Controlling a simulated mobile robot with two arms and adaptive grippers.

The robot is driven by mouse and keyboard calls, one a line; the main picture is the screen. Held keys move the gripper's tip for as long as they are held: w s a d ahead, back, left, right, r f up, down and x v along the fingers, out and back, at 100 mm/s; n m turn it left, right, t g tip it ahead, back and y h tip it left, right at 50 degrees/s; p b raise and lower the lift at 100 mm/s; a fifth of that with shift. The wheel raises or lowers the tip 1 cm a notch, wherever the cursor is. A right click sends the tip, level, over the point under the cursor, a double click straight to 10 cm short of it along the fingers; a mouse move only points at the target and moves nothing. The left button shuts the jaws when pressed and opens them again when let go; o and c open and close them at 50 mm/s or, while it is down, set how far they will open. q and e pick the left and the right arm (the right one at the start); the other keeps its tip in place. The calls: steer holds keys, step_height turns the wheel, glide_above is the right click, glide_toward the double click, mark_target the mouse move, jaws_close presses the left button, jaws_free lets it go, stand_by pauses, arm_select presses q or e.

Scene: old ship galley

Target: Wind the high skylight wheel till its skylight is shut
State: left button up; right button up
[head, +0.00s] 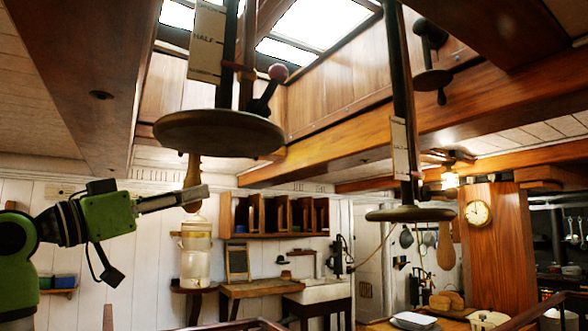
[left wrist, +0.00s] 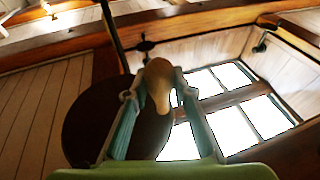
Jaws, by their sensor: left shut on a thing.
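A dark round wheel (head: 218,135) hangs level on a post under the skylight (head: 305,22). A wooden handle (head: 192,168) points down from its near rim. My left gripper (head: 195,196) is shut on this handle, low on its length. In the left wrist view, the fingers sit on both sides of the handle (left wrist: 158,84), with the wheel (left wrist: 88,115) behind and to the left. Bright skylight panes (left wrist: 236,132) show at the right there; how far the skylight stands open I cannot tell. A plate marked HALF (head: 206,42) is beside the post. My right gripper is not in view.
A second wheel (head: 410,214) with its own handle (head: 446,246) hangs lower at the right. A smaller wheel (head: 433,80) is on the beam behind. Shelves (head: 275,215), a white urn (head: 195,250) and a counter stand beyond. Wooden beams run close overhead.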

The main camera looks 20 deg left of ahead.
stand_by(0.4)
arm_select(q)
steer(key=w+d+p, duration=0.1)
steer(key=w+d, duration=0.4)
steer(key=d, duration=0.3)
steer(key=s+d, duration=0.8)
steer(key=shift+d+b, duration=0.25)
steer(key=shift+b, duration=0.15)
steer(key=shift+s, duration=0.15)
